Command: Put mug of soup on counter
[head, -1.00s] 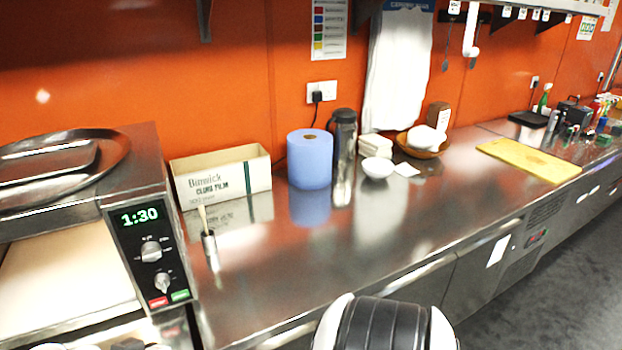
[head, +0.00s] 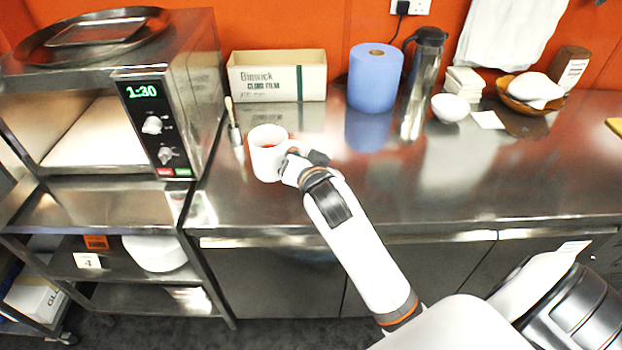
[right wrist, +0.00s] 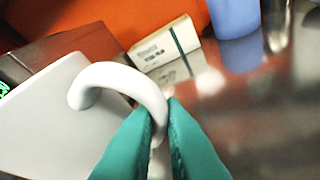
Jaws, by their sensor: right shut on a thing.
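The white mug (head: 264,163) with red soup inside is upright over the left part of the steel counter (head: 440,190) in the head view. I cannot tell whether its base touches the counter. My right gripper (head: 298,160) is at the mug's right side, shut on its handle. In the right wrist view the teal fingertips (right wrist: 160,115) pinch the curved white handle (right wrist: 120,78), and the mug's body (right wrist: 45,125) fills the left side. My left gripper is not in view.
A small metal cup with a brush (head: 235,134) stands close left of the mug. A cardboard box (head: 277,77), blue paper roll (head: 375,80), flask (head: 424,85) and white bowl (head: 450,107) stand behind. An oven (head: 155,130) is at the left. The counter's front right is clear.

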